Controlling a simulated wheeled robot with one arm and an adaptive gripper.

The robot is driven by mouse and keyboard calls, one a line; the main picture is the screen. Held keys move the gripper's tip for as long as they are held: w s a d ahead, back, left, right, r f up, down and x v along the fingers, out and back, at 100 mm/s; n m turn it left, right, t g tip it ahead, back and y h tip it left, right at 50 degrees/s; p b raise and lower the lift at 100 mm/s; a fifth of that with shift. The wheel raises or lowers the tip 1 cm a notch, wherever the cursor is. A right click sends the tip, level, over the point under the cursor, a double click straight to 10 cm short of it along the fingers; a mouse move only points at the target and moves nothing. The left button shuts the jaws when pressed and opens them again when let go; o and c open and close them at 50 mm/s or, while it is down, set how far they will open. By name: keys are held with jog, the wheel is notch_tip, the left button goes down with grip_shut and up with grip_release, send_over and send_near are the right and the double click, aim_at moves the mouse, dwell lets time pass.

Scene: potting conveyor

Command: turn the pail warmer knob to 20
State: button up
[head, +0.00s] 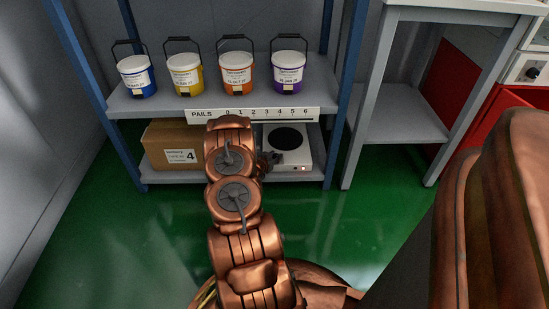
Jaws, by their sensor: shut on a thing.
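The pail warmer (298,156) is a white box with a round black hot plate on top. It sits on the lower shelf of the rack, right of the cardboard box. My arm reaches forward to the shelf. My gripper (269,160) is small and dark at the warmer's left front and is partly hidden by my arm. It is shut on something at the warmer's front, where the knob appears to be. The knob and its scale are hidden, so its setting cannot be read.
Blue, yellow, orange and purple pails (236,74) stand on the upper shelf (211,97). A cardboard box (168,146) marked 4 lies on the lower shelf. A grey table (400,115) stands at right, by a red cabinet (466,88). Green floor (120,230) is open in front.

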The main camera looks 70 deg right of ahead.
jog(key=shift+s, duration=0.15)
grip_shut()
jog(key=shift+a, duration=0.25)
jog(key=shift+d, duration=0.15)
jog(key=shift+s+d+r+p, duration=0.1)
jog(key=shift+p, duration=0.6)
